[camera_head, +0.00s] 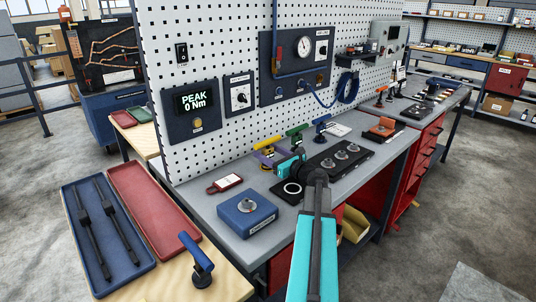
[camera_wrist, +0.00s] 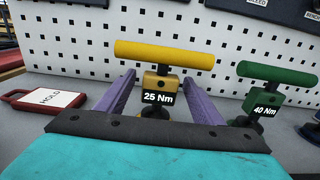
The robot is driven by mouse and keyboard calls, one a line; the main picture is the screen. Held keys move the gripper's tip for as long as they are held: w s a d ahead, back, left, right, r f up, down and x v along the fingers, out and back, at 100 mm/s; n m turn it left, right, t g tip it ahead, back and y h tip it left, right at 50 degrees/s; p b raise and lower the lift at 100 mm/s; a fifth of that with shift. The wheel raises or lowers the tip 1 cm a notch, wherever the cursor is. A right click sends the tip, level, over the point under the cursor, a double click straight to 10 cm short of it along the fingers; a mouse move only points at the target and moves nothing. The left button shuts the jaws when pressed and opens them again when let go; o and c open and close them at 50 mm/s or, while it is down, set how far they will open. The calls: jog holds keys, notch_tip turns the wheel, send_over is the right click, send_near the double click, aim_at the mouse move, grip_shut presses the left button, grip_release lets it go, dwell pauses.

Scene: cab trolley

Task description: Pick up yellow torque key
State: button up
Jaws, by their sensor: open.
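The yellow torque key (camera_wrist: 168,54) stands upright in the wrist view, with a yellow crossbar on top and a block marked 25 Nm below it. My gripper (camera_wrist: 158,80) is open, with one purple finger on each side of the key's block and below the crossbar. I cannot tell whether either finger touches it.
A green key (camera_wrist: 277,75) marked 40 Nm stands close on the right. A red HOLD tag (camera_wrist: 45,101) lies left. In the head view a blue key (camera_head: 321,127) stands beyond the green one, and a blue box (camera_head: 246,214) sits nearer. The pegboard (camera_head: 225,65) rises behind.

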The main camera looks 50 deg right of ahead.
aim_at(268, 144)
dwell(0.4)
jog(key=c, duration=1.4)
jog(key=shift+r, duration=0.15)
jog(key=shift+c, duration=0.2)
jog(key=shift+r, duration=1.55)
jog(key=s+a+r+b, duration=0.1)
jog(key=s, duration=1.5)
jog(key=shift+a+r+b, duration=0.15)
jog(key=shift+r+b, duration=0.15)
jog(key=shift+b, duration=0.05)
